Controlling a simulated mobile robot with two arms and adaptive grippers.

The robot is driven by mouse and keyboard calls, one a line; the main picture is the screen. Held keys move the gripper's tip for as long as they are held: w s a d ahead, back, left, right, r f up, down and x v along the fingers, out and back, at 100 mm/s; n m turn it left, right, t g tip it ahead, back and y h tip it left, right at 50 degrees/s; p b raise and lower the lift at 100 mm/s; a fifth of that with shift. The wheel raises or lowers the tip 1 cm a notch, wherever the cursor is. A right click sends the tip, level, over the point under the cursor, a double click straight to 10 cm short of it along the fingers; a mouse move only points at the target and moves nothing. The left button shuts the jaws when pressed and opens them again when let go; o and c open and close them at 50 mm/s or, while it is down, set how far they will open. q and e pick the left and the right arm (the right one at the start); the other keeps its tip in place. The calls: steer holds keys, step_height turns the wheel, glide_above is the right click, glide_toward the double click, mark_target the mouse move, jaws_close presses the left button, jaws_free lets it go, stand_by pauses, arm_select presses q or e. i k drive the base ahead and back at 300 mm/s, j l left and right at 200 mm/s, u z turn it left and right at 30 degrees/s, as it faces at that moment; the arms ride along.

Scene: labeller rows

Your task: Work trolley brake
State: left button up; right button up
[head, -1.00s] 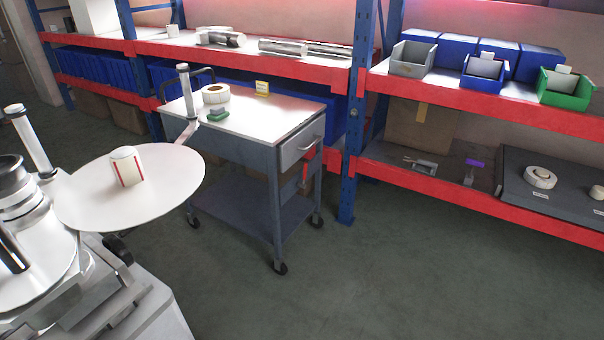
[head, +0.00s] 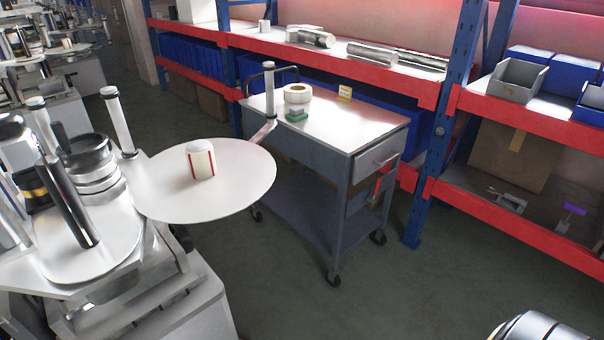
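The grey work trolley (head: 345,143) stands upright on the floor in front of the racking, in the middle of the head view. It has a pale top, a drawer (head: 376,159) at its right end, a lower shelf (head: 300,217) and a dark push handle (head: 271,72) at its left end. Dark casters show at the front corner (head: 333,280), the right (head: 378,238) and the left (head: 256,214). I cannot make out a brake lever or its setting on any caster. Neither gripper is in view.
A label roll (head: 298,93), a green block (head: 297,116) and a yellow card (head: 345,93) are on the trolley top. A labelling machine's round white plate (head: 236,186) stands close at left. Red-beamed racking (head: 340,65) is behind. Floor (head: 430,290) in front is clear.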

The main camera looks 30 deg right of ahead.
mark_target(371, 200)
steer(key=l+u, duration=0.25)
steer(key=l, duration=0.25)
steer(key=l+u, duration=0.2)
steer(key=l, duration=0.3)
steer(key=l+u, duration=0.25)
steer(key=l, duration=0.25)
steer(key=l+u, duration=0.25)
steer(key=l, duration=0.25)
steer(key=k+l+u, duration=0.2)
steer(key=l, duration=0.3)
steer(key=l+u, duration=0.25)
steer(key=l, duration=0.2)
steer(key=k, duration=0.05)
